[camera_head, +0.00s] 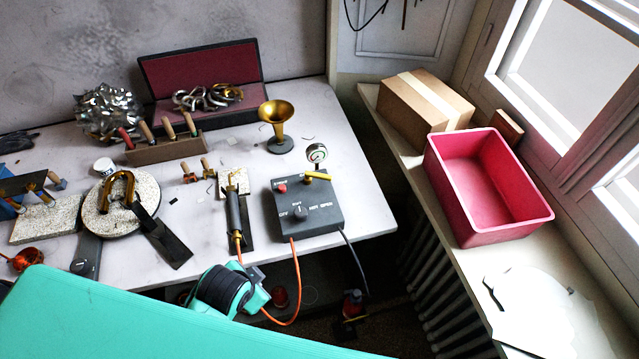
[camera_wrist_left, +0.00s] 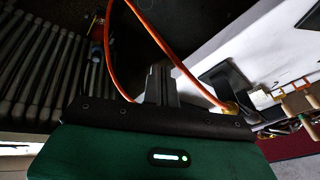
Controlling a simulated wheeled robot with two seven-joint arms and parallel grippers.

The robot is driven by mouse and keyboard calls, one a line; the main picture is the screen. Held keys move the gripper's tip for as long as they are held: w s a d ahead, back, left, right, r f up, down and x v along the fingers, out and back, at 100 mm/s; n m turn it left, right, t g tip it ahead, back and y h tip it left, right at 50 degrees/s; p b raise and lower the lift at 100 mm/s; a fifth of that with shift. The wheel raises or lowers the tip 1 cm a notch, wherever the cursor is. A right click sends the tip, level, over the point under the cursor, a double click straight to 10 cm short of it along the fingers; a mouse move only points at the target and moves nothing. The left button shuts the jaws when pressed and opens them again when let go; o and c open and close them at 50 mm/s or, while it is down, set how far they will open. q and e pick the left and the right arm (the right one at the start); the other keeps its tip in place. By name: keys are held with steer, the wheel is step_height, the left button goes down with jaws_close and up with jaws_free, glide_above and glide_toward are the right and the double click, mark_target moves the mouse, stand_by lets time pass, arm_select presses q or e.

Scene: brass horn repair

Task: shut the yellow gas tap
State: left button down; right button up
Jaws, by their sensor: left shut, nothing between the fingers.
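The yellow gas tap (camera_head: 318,176) is a short yellow lever at the back right of the dark grey control box (camera_head: 308,215), lying roughly sideways beside the round gauge (camera_head: 317,154). My left gripper (camera_head: 257,274) is below the bench's front edge, in front of the box and apart from the tap. In the left wrist view its fingers (camera_wrist_left: 161,84) are shut and empty, near the orange hose (camera_wrist_left: 151,35). The tap cannot be made out in the left wrist view. My right gripper is not in view.
The orange hose also hangs from the box in the head view (camera_head: 298,285), near my left wrist. A torch (camera_head: 235,215) lies left of the box. A brass horn bell (camera_head: 276,118) stands behind it. A pink bin (camera_head: 487,188) and cardboard box (camera_head: 425,105) are on the right sill.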

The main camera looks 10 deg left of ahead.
arm_select(q)
steer(key=w+d+r+m+t, duration=0.45)
steer(key=w+m, duration=0.35)
steer(key=m, duration=0.7)
steer(key=w+d+r+m+t, duration=0.3)
steer(key=w+d+r+m, duration=0.35)
steer(key=m, duration=0.85)
steer(key=shift+h, duration=0.3)
steer(key=x, duration=0.4)
steer(key=a+p+x, duration=0.1)
steer(key=x, duration=0.2)
steer(key=a+p+x, duration=0.1)
steer(key=x, duration=0.3)
steer(key=shift+w+f, duration=0.2)
steer(key=shift+f, duration=0.2)
steer(key=shift+w+p, duration=0.75)
steer(key=shift+w, duration=1.15)
steer(key=shift+f, duration=0.1)
